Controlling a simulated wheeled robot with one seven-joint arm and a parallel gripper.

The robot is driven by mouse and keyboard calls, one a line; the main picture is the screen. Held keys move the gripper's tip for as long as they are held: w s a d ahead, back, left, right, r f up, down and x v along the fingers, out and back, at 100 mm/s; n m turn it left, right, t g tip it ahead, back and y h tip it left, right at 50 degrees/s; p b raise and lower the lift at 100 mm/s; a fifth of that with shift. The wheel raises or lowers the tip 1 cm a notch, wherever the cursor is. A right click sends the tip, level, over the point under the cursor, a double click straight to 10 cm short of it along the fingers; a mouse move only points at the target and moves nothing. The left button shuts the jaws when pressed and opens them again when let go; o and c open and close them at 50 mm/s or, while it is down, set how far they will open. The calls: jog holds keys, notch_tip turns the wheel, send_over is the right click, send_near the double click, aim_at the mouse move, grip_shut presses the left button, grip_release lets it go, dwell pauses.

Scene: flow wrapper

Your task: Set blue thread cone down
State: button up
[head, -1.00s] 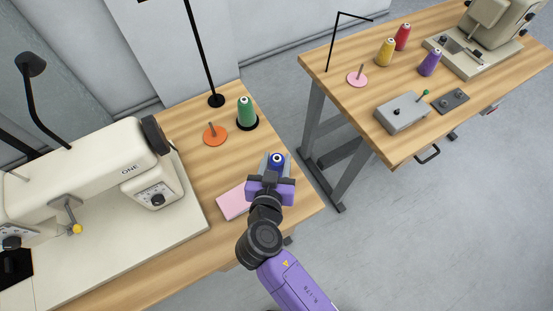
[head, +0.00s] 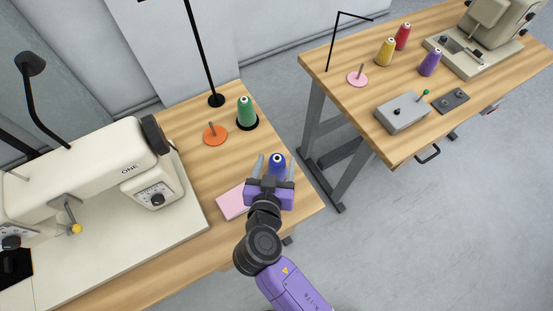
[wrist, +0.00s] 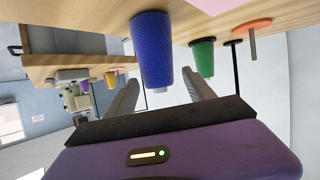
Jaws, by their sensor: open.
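The blue thread cone (head: 277,163) stands upright on the near wooden table, close to its right edge; its lower part is hidden behind my gripper in the head view. My gripper (head: 274,165) is open, with one finger on each side of the cone. In the wrist view the blue cone (wrist: 153,62) shows large, its base against the table top, and gaps show between it and both fingers (wrist: 160,88).
A green cone (head: 246,112) stands on a black disc, beside an orange spool holder (head: 214,134). A pink pad (head: 234,202) lies left of my gripper. A sewing machine (head: 90,180) fills the table's left. A second table (head: 400,155) stands across a gap.

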jog(key=b+v, duration=0.1)
jog(key=v, duration=0.9)
jog(key=shift+s, duration=0.25)
jog(key=s+d+f+n+g+y, duration=0.25)
jog(key=s+d+f, duration=0.35)
jog(key=s+d, duration=0.4)
jog(key=s+d+r+m+t+h, duration=0.1)
jog(key=s+d+r+t, duration=0.3)
jog(key=s+d+r, duration=0.6)
jog(key=d+r+m, duration=0.1)
jog(key=d+r, duration=0.2)
jog(key=r, duration=0.1)
jog(key=shift+s+d+r, duration=0.2)
jog(key=shift+d+r, duration=0.05)
jog(key=shift+r, duration=0.15)
